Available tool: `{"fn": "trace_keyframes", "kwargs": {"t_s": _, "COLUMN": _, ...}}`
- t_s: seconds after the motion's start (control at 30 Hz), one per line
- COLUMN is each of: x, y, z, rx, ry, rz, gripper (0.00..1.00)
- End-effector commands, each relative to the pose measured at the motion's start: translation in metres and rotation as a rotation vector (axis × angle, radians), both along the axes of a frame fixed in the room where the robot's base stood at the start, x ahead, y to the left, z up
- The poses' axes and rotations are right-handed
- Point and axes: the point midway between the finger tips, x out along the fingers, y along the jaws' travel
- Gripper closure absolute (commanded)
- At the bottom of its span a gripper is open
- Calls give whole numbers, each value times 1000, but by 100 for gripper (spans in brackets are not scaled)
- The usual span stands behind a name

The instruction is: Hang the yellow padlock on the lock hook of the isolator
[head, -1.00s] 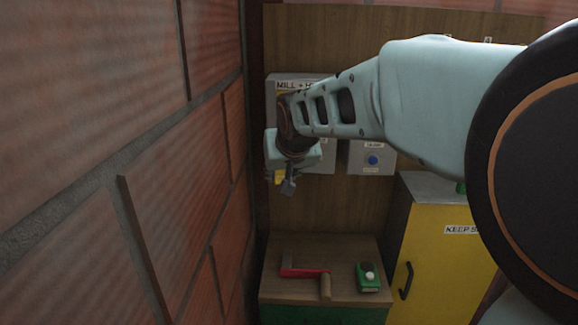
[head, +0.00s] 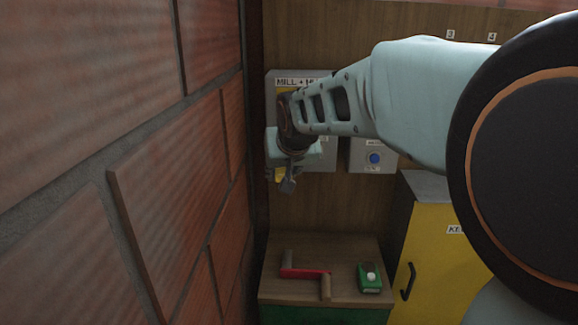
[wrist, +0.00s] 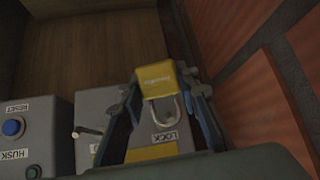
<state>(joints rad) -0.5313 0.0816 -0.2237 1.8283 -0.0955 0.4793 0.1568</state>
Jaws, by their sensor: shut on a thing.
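The yellow padlock (wrist: 157,78) is held between the two fingers of my gripper (wrist: 158,88), with its grey shackle (wrist: 164,108) pointing toward the isolator. In the head view my gripper (head: 286,174) is low in front of the isolator, and a bit of the yellow padlock (head: 279,175) shows. The isolator is a grey box (head: 326,155) labelled "MILL + H…", partly hidden by my arm. The wrist view shows the isolator (wrist: 92,100) with a LOCK label close by the shackle. I cannot make out the lock hook or whether the shackle touches it.
A grey box with a blue RESET button (head: 374,158) is beside the isolator. A brick wall (head: 150,150) stands close on the left. Below, a wooden-topped bench (head: 345,293) holds a red crank (head: 305,273) and a green device (head: 369,278). A yellow cabinet (head: 440,255) stands right.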

Motion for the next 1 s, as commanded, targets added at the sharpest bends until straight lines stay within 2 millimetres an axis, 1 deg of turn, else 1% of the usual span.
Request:
{"fn": "trace_keyframes", "kwargs": {"t_s": 0.03, "x": 0, "y": 0, "z": 0, "rx": 0, "ry": -1, "rz": 0, "gripper": 97}}
{"fn": "trace_keyframes", "kwargs": {"t_s": 0.07, "x": 0, "y": 0, "z": 0, "rx": 0, "ry": -1, "rz": 0, "gripper": 70}}
{"fn": "trace_keyframes", "kwargs": {"t_s": 0.23, "x": 0, "y": 0, "z": 0, "rx": 0, "ry": -1, "rz": 0, "gripper": 51}}
{"fn": "trace_keyframes", "kwargs": {"t_s": 0.5, "x": 0, "y": 0, "z": 0, "rx": 0, "ry": 1, "rz": 0, "gripper": 50}}
{"fn": "trace_keyframes", "kwargs": {"t_s": 0.57, "x": 0, "y": 0, "z": 2, "rx": 0, "ry": 0, "rz": 0, "gripper": 50}}
{"fn": "trace_keyframes", "kwargs": {"t_s": 0.63, "x": 1, "y": 0, "z": 9, "rx": 1, "ry": -3, "rz": -1, "gripper": 50}}
{"fn": "trace_keyframes", "kwargs": {"t_s": 0.77, "x": 1, "y": 0, "z": 31, "rx": 2, "ry": -4, "rz": -1, "gripper": 50}}
{"fn": "trace_keyframes", "kwargs": {"t_s": 0.9, "x": 1, "y": 0, "z": 60, "rx": 2, "ry": -5, "rz": -1, "gripper": 50}}
{"fn": "trace_keyframes", "kwargs": {"t_s": 1.0, "x": 1, "y": 0, "z": 78, "rx": 2, "ry": -4, "rz": -1, "gripper": 50}}
